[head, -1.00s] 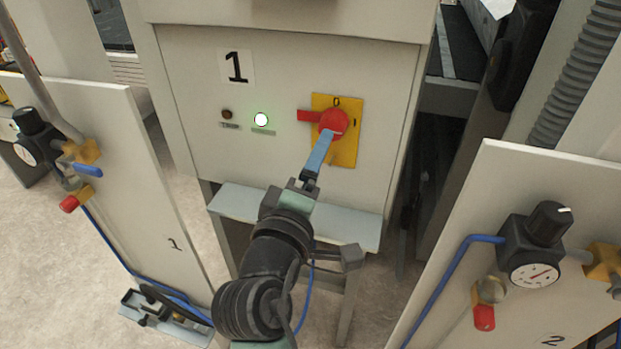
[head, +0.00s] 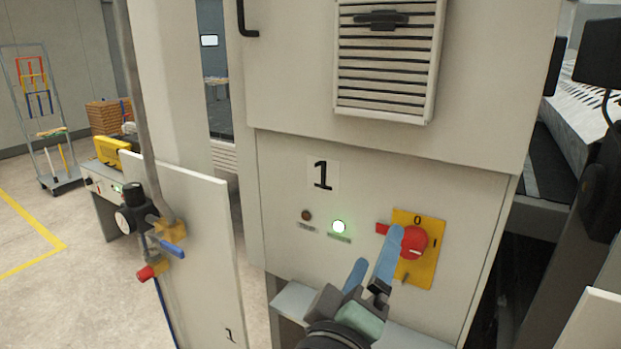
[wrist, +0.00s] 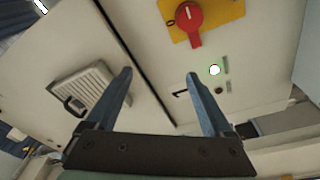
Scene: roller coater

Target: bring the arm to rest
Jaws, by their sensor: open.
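My gripper (head: 372,268) is in front of the cabinet marked 1, with its two blue fingers apart and nothing between them. In the wrist view my gripper (wrist: 158,85) is also open and empty. The red rotary switch (head: 413,242) on its yellow plate (head: 428,268) is just beyond the right finger in the head view. That finger overlaps the switch's left part there, and I cannot tell from that view whether they touch. In the wrist view the red switch (wrist: 190,22) stands apart from both fingers. Its handle points to the left in the head view.
A lit green lamp (head: 339,227) and a dark lamp (head: 306,215) sit left of the switch. A small ledge (head: 292,301) juts out below. A white panel (head: 197,240) with a regulator (head: 131,215) and valves stands left. Open floor (head: 85,290) lies farther left.

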